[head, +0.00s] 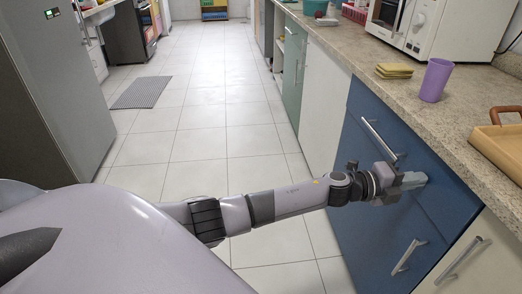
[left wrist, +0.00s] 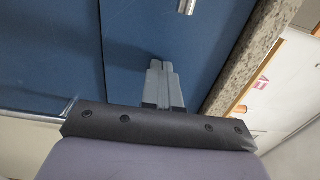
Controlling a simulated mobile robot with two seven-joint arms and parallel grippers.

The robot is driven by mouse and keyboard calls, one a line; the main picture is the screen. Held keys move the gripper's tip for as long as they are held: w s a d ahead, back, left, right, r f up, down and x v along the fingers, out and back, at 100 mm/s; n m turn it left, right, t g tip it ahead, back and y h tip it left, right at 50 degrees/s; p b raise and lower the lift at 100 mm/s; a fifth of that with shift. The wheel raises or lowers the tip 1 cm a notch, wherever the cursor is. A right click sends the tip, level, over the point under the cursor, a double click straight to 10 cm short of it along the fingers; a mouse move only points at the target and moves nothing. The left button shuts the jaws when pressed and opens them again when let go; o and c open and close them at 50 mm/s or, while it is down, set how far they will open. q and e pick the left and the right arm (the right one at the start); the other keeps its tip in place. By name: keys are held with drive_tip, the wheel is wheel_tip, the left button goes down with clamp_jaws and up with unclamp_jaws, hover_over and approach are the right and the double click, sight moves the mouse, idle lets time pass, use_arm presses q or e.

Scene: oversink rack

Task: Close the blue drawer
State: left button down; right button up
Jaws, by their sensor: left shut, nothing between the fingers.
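The blue drawer (head: 362,150) is the upper front of the blue unit under the counter on the right, with a silver bar handle (head: 383,138). Its front looks nearly flush with the unit; any small gap is hard to tell. My left gripper (head: 424,180) is shut and empty, with its fingertips at the blue front, to the right of the handle. In the left wrist view, the shut fingertips (left wrist: 160,65) point at the blue drawer front (left wrist: 205,50), between a dark seam and the counter edge. Whether they touch cannot be told. My right gripper is not in view.
A lower blue front (head: 375,245) with its own handle (head: 408,257) is below. The counter (head: 460,120) holds a purple cup (head: 436,80), yellow sponges (head: 394,71), a microwave (head: 440,30) and a wooden tray (head: 500,150).

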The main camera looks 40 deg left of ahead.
use_arm(q)
drive_tip(key=shift+w+d+r, duration=0.2)
drive_tip(key=shift+w+d, duration=0.15)
drive_tip(key=shift+w, duration=0.1)
drive_tip(key=shift+d+r, duration=0.1)
drive_tip(key=shift+r, duration=0.1)
idle(0.4)
